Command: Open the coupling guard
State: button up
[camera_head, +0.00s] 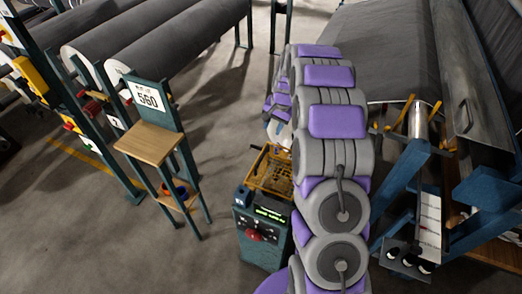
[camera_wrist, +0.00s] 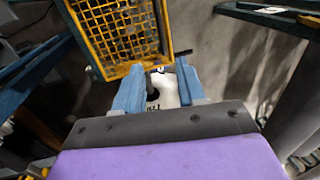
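The coupling guard looks to be the yellow mesh cover (camera_head: 270,170) beside my arm in the head view, next to a teal control box. It fills the upper left of the wrist view (camera_wrist: 118,35), tilted, with its lower edge just beyond my fingertips. My gripper (camera_wrist: 160,78) shows two blue fingers standing apart. A white part with dark marks (camera_wrist: 166,92) shows between them; I cannot tell whether they touch it. In the head view my arm hides most of the gripper.
The teal control box (camera_head: 262,232) has a green display and a red knob. A stand with a wooden shelf and a 560 sign (camera_head: 148,98) is at left. Large grey rolls (camera_head: 180,35) lie behind it. A teal frame with a grey roll (camera_head: 480,195) is at right. Open floor lies front left.

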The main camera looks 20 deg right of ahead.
aim_at(263, 155)
jog(key=a+f+b, duration=0.1)
jog(key=f, duration=0.4)
jog(key=w+a+f+b, duration=0.1)
jog(key=f, duration=0.5)
jog(key=w+f+b, duration=0.1)
jog(key=f, duration=0.5)
jog(key=shift+w+a, duration=0.1)
jog(key=shift+a, duration=0.3)
jog(key=shift+r, duration=0.1)
grip_shut()
